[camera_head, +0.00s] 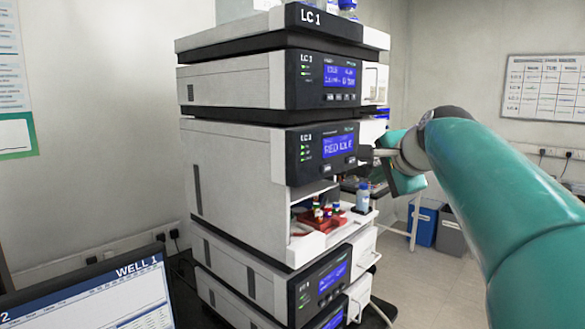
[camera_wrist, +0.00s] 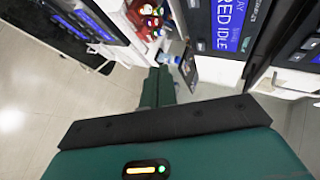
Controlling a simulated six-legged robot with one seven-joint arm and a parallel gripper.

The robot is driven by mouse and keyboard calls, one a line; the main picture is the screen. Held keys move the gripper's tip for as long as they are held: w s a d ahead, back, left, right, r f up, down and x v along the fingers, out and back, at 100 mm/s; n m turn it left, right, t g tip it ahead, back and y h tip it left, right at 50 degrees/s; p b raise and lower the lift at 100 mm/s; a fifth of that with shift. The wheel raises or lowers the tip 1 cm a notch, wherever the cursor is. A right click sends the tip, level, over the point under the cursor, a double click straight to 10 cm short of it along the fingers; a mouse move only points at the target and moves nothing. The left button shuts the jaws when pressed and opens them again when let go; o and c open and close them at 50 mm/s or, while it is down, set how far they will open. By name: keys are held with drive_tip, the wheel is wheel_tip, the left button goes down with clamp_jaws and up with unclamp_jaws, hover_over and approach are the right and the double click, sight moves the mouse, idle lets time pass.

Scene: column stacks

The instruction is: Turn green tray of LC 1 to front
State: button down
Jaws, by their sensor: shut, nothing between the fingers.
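The LC 1 stack (camera_head: 240,150) stands at the centre of the head view. Its middle module has a blue display (camera_head: 338,146) reading "RED IDLE", also seen in the wrist view (camera_wrist: 229,22). In the open bay below it, a red tray (camera_head: 326,224) holds several vials; it shows at the top of the wrist view (camera_wrist: 163,30). No green tray is visible. My gripper (camera_wrist: 158,72) is shut and empty, its fingers reaching toward the module's front. In the head view my gripper (camera_head: 396,168) is right of the display; contact cannot be told.
A small blue-capped bottle (camera_head: 362,197) stands on the ledge at the bay's right. More modules (camera_head: 322,282) lie below. A monitor (camera_head: 100,295) is at lower left. Blue and grey bins (camera_head: 424,224) stand on the floor behind. Floor to the right is mostly clear.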

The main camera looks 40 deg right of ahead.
drive_tip(key=w+a, duration=0.1)
drive_tip(key=w, duration=0.8)
drive_tip(key=shift+w, duration=0.15)
idle(2.0)
drive_tip(key=shift+w, duration=0.3)
drive_tip(key=shift+w, duration=0.4)
idle(0.8)
drive_tip(key=shift+s, duration=0.85)
drive_tip(key=shift+s+d, duration=0.15)
drive_tip(key=shift+s, duration=1.1)
drive_tip(key=shift+s+d, duration=0.1)
drive_tip(key=shift+s, duration=1.1)
